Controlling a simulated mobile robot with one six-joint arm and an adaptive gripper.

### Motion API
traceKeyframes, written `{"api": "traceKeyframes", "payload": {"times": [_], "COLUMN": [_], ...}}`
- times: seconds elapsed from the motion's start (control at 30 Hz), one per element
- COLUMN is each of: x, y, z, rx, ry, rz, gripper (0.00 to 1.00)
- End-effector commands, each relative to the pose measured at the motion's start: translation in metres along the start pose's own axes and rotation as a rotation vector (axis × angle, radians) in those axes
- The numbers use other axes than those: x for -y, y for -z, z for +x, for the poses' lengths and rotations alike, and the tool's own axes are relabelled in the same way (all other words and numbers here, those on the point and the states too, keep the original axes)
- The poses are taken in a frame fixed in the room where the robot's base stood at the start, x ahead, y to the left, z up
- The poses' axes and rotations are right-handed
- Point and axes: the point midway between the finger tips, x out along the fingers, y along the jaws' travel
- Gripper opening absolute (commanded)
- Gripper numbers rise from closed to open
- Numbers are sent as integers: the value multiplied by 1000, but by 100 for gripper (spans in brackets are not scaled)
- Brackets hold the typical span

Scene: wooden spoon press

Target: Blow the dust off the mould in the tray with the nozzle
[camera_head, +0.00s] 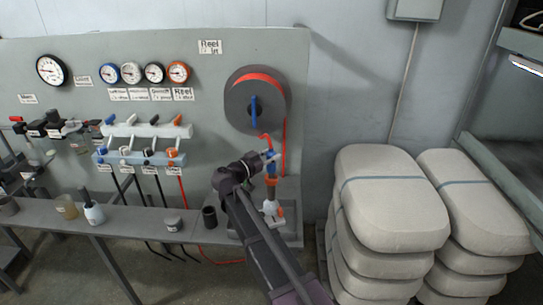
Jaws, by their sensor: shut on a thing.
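My gripper (268,160) is above the right end of the bench, shut on a blue-and-orange piece at the end of the red hose, which I take to be the nozzle (271,180). A white and orange piece (271,211) shows just below it; I cannot tell whether it belongs to the nozzle or is a separate thing. The grey tray (293,240) is at the bench's right end, partly hidden by my arm. I cannot make out the mould or any dust on it.
A hose reel (257,99) with red hose is on the panel above. Gauges (145,73) and a valve manifold (145,131) are to the left. Stacked pale sacks (392,203) stand right.

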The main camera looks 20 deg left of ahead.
Motion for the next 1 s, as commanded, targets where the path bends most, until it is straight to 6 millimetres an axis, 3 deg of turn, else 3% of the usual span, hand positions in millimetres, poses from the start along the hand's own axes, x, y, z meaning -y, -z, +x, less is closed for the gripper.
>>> {"api": "traceKeyframes", "payload": {"times": [1.0], "x": [0], "y": [57], "z": [0], "rx": [-1], "ry": [0], "rz": [0], "gripper": [0]}}
